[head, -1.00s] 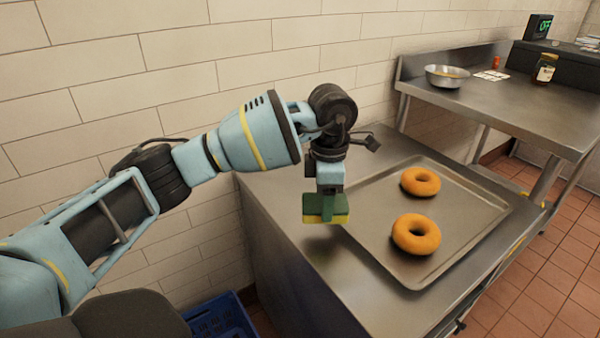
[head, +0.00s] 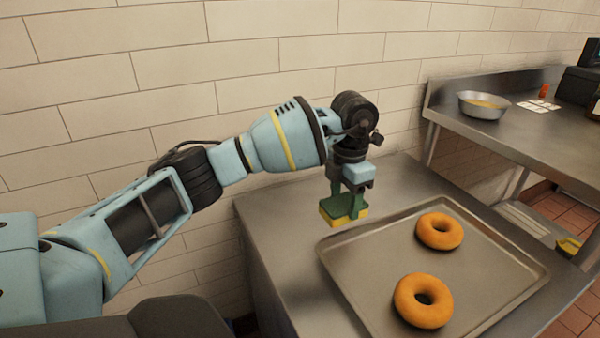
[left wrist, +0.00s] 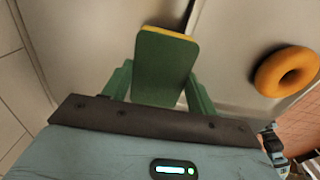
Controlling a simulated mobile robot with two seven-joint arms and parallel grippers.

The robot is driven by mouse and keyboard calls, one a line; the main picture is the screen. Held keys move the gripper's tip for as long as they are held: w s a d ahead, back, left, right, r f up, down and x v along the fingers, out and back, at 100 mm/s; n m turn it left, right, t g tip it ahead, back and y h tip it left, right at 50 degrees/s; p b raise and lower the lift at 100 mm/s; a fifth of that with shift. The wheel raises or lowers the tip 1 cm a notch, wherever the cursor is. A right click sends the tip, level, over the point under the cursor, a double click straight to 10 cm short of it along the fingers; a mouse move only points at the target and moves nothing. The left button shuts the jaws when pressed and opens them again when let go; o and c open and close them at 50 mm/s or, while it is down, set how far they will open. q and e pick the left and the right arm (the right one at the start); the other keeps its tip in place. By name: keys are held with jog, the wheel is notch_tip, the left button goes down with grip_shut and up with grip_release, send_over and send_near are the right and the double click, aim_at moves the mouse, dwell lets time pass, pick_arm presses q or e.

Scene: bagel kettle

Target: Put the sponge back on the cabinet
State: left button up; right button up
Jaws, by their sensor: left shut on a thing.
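A green and yellow sponge (head: 343,208) is held in my left gripper (head: 347,197), which is shut on it. In the left wrist view the sponge's green face (left wrist: 163,68) stands between the two green fingers (left wrist: 160,88). In the head view the sponge hangs over the steel cabinet top (head: 290,215), by the left rim of the baking tray. Whether it touches the top cannot be told. My right gripper is not in view.
The tray (head: 375,268) holds two orange bagels (head: 440,231), (head: 423,300). Bare cabinet top lies left of and behind the tray. A tiled wall (head: 270,60) stands behind. A steel table (head: 520,125) with a metal bowl (head: 483,105) is at the right.

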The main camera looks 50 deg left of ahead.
pick_arm(q)
jog(key=a, duration=0.4)
jog(key=s+a+f, duration=0.1)
jog(key=a, duration=0.3)
jog(key=s+a+b, duration=0.1)
jog(key=a, duration=0.3)
jog(key=shift+a+f, duration=0.15)
jog(key=shift+a, duration=0.15)
jog(key=shift+f+b, duration=0.55)
jog(key=shift+f, duration=1.2)
jog(key=shift+f, duration=0.1)
jog(key=o, duration=0.9)
